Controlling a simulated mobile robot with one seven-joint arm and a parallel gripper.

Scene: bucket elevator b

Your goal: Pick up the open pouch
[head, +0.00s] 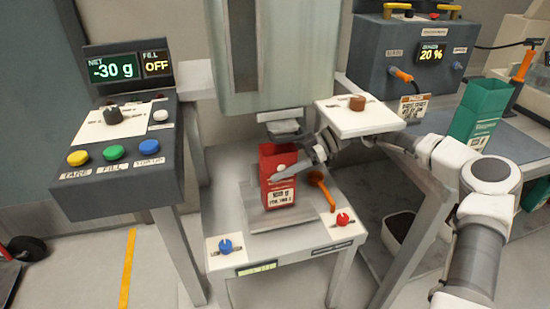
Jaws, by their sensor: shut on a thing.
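A red pouch (267,186) with a white label stands upright on the metal plate of the small stand, below the filling spout. Its top looks open. My arm reaches in from the right, and my gripper (283,170) is at the upper part of the red pouch, shut on it. One finger lies across the pouch's front; the other is hidden. A green pouch (482,115) stands upright on the bench at right, apart from my gripper.
An orange-handled tool (322,188) lies right of the red pouch. Blue (225,246) and red (343,219) knobs sit at the stand's front. A white plate (345,122) is above my gripper. The control panel (115,145) at left reads -30 g and OFF.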

